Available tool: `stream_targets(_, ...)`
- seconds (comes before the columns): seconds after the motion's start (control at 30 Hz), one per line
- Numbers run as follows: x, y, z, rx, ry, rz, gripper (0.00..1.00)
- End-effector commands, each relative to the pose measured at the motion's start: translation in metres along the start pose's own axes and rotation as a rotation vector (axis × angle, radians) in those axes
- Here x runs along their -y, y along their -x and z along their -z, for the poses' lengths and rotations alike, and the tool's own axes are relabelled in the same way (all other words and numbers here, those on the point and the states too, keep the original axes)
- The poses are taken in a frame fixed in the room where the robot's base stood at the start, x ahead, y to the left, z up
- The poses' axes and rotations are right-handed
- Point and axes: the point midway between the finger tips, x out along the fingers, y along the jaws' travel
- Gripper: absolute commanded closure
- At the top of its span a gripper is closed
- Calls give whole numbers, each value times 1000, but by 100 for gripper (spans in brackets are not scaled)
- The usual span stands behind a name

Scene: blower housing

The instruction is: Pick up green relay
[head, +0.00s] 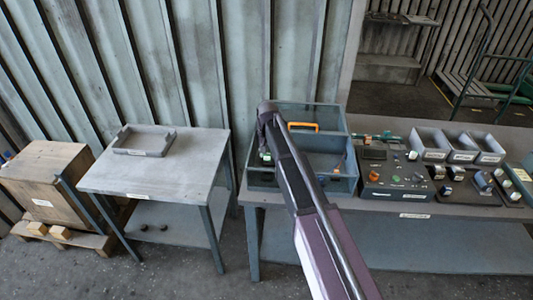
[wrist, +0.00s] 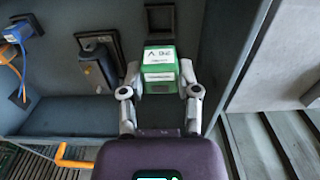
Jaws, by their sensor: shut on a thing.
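The green relay (wrist: 160,68) is a small green block with a white label on top. In the wrist view it sits between the two fingers of my gripper (wrist: 160,82), which are shut on its sides. In the head view my arm reaches down to the left part of the grey-blue toolbox (head: 262,180), and only a little green shows at the gripper. The wrist view has the relay inside the toolbox walls (wrist: 240,50). I cannot tell whether it touches the toolbox floor.
A dark part (wrist: 98,65) and a blue part (wrist: 18,32) sit left of the relay. Grey bins (head: 462,148) and a control panel (head: 395,178) stand right. A side table (head: 155,180) holds a grey tray (head: 145,152).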

Motion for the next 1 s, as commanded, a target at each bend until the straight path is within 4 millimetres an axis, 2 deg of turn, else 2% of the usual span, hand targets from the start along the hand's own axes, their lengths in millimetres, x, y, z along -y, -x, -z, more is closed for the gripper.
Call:
stream_targets(0.77,0,4,0,0,1,0,88)
stream_targets(1.0,0,12,0,0,1,0,88)
